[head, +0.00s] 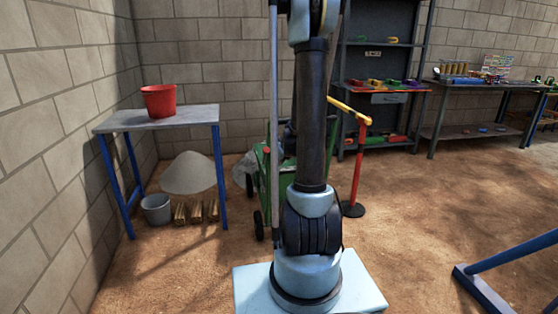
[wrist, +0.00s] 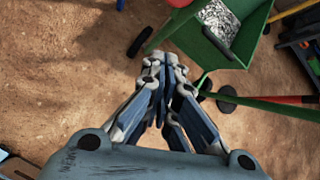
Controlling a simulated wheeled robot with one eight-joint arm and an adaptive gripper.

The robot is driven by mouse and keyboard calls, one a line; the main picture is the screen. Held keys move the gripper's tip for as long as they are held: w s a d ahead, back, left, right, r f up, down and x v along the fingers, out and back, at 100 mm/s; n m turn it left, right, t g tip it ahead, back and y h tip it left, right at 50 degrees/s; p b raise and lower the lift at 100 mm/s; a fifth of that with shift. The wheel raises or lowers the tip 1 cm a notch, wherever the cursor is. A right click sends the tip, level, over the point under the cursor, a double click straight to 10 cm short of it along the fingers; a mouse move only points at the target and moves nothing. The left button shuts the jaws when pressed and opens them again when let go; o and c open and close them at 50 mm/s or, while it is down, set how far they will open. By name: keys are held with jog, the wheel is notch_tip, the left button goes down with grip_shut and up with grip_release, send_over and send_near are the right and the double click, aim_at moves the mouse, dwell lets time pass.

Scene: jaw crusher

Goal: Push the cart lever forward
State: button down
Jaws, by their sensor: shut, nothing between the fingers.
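The green cart (head: 262,170) stands behind my arm in the head view, which hides much of it. In the wrist view the cart (wrist: 195,45) is at the top right, with grey rubble (wrist: 218,22) in its tray. A red knob (head: 267,151) shows at the cart in the head view. A red rounded thing (wrist: 180,3) is cut off at the top of the wrist view; I cannot tell if it is the lever's knob. My gripper (wrist: 166,64) is shut and empty, left of and below the cart tray in that picture, with a visible gap to the red thing.
A red post (head: 357,165) on a black base with a yellow arm stands right of the cart. A table (head: 170,118) with a red bucket (head: 159,101) is at left. Shelving (head: 385,60) stands at the back. Dirt floor at right is partly open, with a blue frame (head: 510,255).

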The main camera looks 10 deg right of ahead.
jog(key=shift+w+a+r, duration=0.15)
jog(key=shift+w+a, duration=0.2)
jog(key=shift+w, duration=0.3)
jog(key=shift+w+a+r, duration=0.15)
jog(key=shift+w+a, duration=0.15)
jog(key=shift+w, duration=0.3)
jog(key=shift+w+a+r, duration=0.15)
jog(key=shift+w+a, duration=0.2)
jog(key=shift+w, duration=0.3)
jog(key=shift+d, duration=0.1)
